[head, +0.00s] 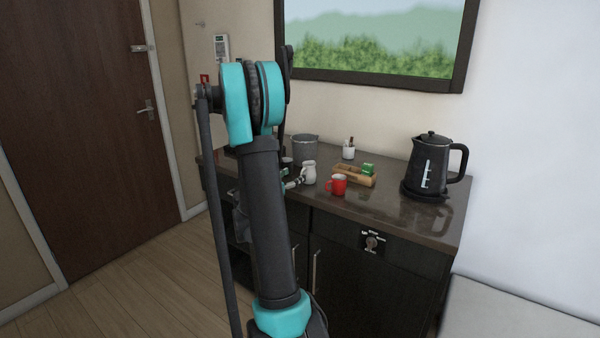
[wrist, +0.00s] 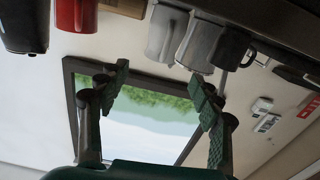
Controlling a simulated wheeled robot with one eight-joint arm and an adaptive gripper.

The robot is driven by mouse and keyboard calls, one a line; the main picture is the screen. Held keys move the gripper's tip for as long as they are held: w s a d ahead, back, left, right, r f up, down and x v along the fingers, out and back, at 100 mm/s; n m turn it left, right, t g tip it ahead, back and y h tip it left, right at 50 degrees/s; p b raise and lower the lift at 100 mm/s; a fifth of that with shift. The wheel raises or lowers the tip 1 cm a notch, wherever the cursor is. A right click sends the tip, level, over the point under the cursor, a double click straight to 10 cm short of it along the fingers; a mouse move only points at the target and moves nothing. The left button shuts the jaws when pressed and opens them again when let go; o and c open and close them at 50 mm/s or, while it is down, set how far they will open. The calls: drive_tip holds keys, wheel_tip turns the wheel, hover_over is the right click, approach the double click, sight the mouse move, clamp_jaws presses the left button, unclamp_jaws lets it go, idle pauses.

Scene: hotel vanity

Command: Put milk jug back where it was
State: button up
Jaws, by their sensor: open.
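The white milk jug (head: 309,173) stands upright on the dark counter (head: 385,215), just left of the red mug (head: 338,185). Whether a finger touches the jug cannot be told.
A wooden box (head: 354,176) with green packets sits behind the red mug. The grey bucket (head: 304,149) and a white pen cup (head: 348,149) stand farther back. A black kettle (head: 430,165) stands at the right. The counter's front right is clear.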

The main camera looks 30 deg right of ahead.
drive_tip(key=s+a+f+n+g+y, duration=0.1)
drive_tip(key=s+a+f+n+y, duration=0.3)
drive_tip(key=s+a, duration=0.4)
drive_tip(key=s+a+f+n+g+y, duration=0.1)
drive_tip(key=s+a+f+n+y, duration=0.3)
drive_tip(key=a, duration=1)
drive_tip(key=s+a+f+n+y, duration=0.4)
drive_tip(key=s+a+f+y, duration=0.2)
drive_tip(key=s+a, duration=0.5)
drive_tip(key=s+y, duration=0.1)
drive_tip(key=y, duration=0.1)
drive_tip(key=shift+a+f+n+g+y, duration=0.2)
drive_tip(key=shift+f+n+g+y, duration=0.1)
drive_tip(key=shift+n+g, duration=0.1)
